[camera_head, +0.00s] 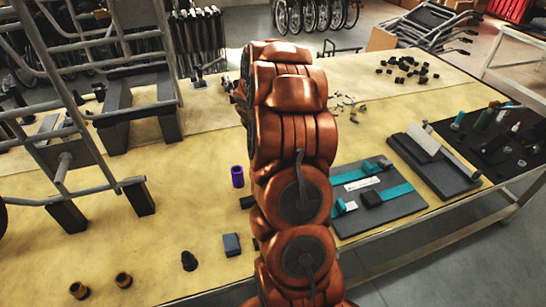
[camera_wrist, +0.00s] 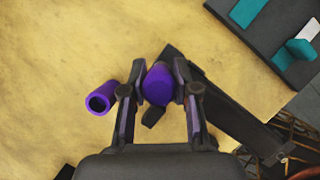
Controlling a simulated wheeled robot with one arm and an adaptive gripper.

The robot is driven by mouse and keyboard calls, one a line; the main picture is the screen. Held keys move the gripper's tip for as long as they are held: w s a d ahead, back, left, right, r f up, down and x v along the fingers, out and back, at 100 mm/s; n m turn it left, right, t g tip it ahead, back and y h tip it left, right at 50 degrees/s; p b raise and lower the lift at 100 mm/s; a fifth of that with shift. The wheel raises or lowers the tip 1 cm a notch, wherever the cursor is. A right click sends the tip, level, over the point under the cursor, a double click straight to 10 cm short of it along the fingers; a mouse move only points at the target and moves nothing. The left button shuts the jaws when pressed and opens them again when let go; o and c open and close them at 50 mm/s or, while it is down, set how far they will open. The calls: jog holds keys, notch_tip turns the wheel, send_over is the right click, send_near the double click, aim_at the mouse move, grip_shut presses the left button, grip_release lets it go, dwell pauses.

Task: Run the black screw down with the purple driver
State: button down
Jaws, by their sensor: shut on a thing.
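My gripper (camera_wrist: 158,88) is shut on a purple driver (camera_wrist: 158,84) with a rounded end, seen between the two fingers in the wrist view. In the head view my arm hides the gripper and the held driver. A second purple piece, a hollow cylinder (camera_wrist: 103,97), is left of the fingers, apart from them; it stands upright on the table in the head view (camera_head: 237,176). A small black piece (camera_head: 188,261) stands on the near table, but I cannot tell whether it is the black screw.
Two bronze pieces (camera_head: 123,280) and a dark block (camera_head: 232,245) are on the near table (camera_head: 185,215). A wheelchair frame (camera_head: 75,110) stands at left. A grey board with teal strips (camera_head: 395,190) is right of my arm. Small black pieces (camera_head: 403,70) lie at the back.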

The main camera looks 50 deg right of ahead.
jog(key=shift+r+p, duration=1)
jog(key=shift+p, duration=0.05)
jog(key=shift+s+r+n+t+p, duration=0.1)
jog(key=shift+r+n+t+p, duration=0.15)
jog(key=shift+n+p, duration=0.6)
jog(key=shift+f+n+t+y, duration=0.25)
jog(key=shift+n+y, duration=0.05)
jog(key=shift+n, duration=0.05)
jog(key=n, duration=0.2)
jog(key=shift+n+t, duration=0.3)
jog(key=shift+t, duration=0.1)
jog(key=shift+n+y, duration=0.3)
jog(key=shift+n, duration=0.2)
jog(key=shift+t, duration=0.3)
